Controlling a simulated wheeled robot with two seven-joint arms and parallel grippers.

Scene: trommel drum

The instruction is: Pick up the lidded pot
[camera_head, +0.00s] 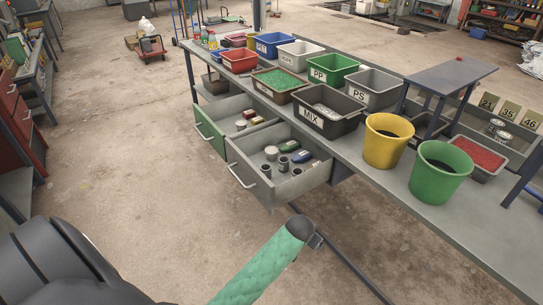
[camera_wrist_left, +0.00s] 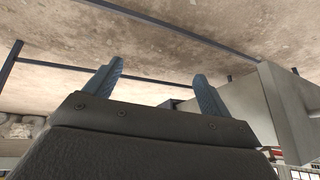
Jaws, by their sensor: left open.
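Several small pots stand in the open grey drawer (camera_head: 248,172) under the workbench in the head view. One is a pale grey-topped pot (camera_head: 271,153), with darker pots (camera_head: 284,165) in front of it. They are too small to tell for certain which one is the lidded pot. My left gripper (camera_wrist_left: 158,72) is open in the left wrist view, with two blue fingers apart and nothing between them. Bare floor and metal bars lie beyond the fingers. No pot shows in the wrist view. My right gripper is not seen.
The workbench (camera_head: 463,219) carries labelled bins such as the MIX bin (camera_head: 341,124), a yellow bucket (camera_head: 385,148) and a green bucket (camera_head: 437,180). The floor left of the drawers is clear.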

